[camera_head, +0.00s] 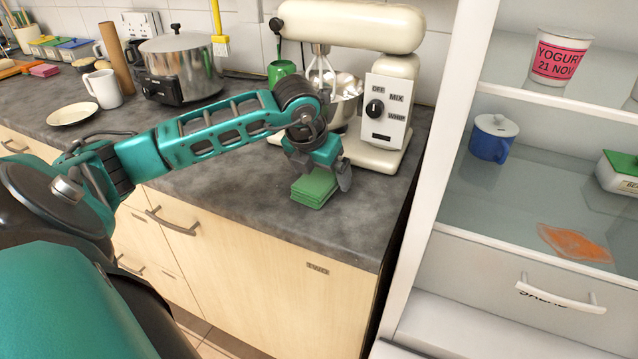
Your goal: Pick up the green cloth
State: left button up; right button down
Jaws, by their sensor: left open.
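The green cloth (313,190) lies as a folded, layered stack on the grey countertop, near its front edge and in front of the cream stand mixer. My left gripper (322,178) reaches in from the left and hangs directly over the cloth, pointing down. It is open, with one finger showing at the cloth's right side; the other finger is mostly hidden. I cannot tell whether the fingers touch the cloth. My right gripper is not in view.
The stand mixer (392,112) stands close behind the gripper. A steel pot (182,62), white mug (103,88) and plate (72,114) are further left. The open fridge (455,205) stands at the right. Countertop (250,190) left of the cloth is clear.

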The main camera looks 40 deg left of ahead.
aim_at(321, 175)
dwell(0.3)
pick_arm(q)
jog(key=shift+f, duration=0.1)
jog(key=c, duration=1.1)
jog(key=shift+r+p, duration=0.3)
jog(key=shift+p, duration=0.1)
notch_tip(321, 175, up, 20)
jog(key=shift+p, duration=0.85)
jog(key=o, duration=0.4)
jog(key=c, duration=0.3)
